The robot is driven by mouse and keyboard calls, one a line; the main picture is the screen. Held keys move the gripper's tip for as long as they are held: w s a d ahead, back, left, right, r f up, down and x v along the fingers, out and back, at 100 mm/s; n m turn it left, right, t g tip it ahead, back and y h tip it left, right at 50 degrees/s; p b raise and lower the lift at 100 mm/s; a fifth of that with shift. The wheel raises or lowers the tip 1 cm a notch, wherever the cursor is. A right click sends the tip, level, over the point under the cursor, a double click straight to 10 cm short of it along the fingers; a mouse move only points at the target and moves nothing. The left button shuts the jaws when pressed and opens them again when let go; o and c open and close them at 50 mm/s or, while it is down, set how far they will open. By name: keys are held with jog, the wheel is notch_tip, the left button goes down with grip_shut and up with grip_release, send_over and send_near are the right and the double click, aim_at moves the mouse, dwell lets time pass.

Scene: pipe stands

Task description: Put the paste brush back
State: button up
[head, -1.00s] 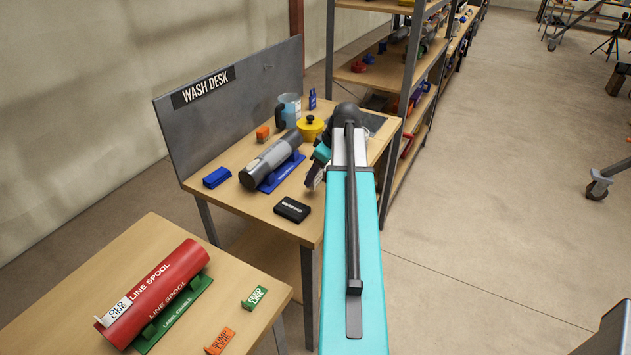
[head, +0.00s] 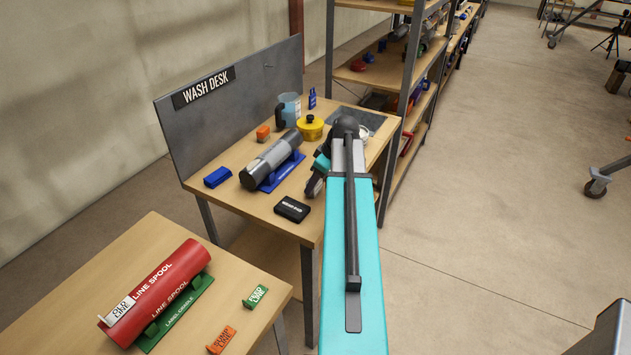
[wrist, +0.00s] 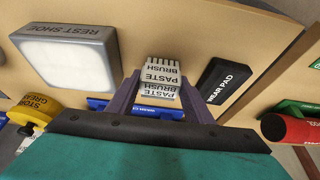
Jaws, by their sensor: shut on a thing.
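The paste brush (wrist: 161,80) is a light block with dark lettering and a striped end. In the wrist view it sits between the two purple fingers of my gripper (wrist: 161,92), which is shut on it. In the head view my gripper (head: 316,182) is over the right part of the wash desk (head: 226,192), mostly behind my arm, and the brush cannot be made out there. Its exact height above the desk is unclear. In the wrist view a grey REST SHOE block (wrist: 66,57) with a pale face lies to the left of the brush.
A black wear pad (head: 292,208) lies near the desk's front edge. A shelf (head: 385,76) stands behind.

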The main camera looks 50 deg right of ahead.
jog(key=shift+f, duration=0.1)
jog(key=o, duration=1.1)
jog(key=shift+r, duration=0.2)
jog(key=shift+b+v, duration=1.3)
jog(key=shift+v, duration=4.6)
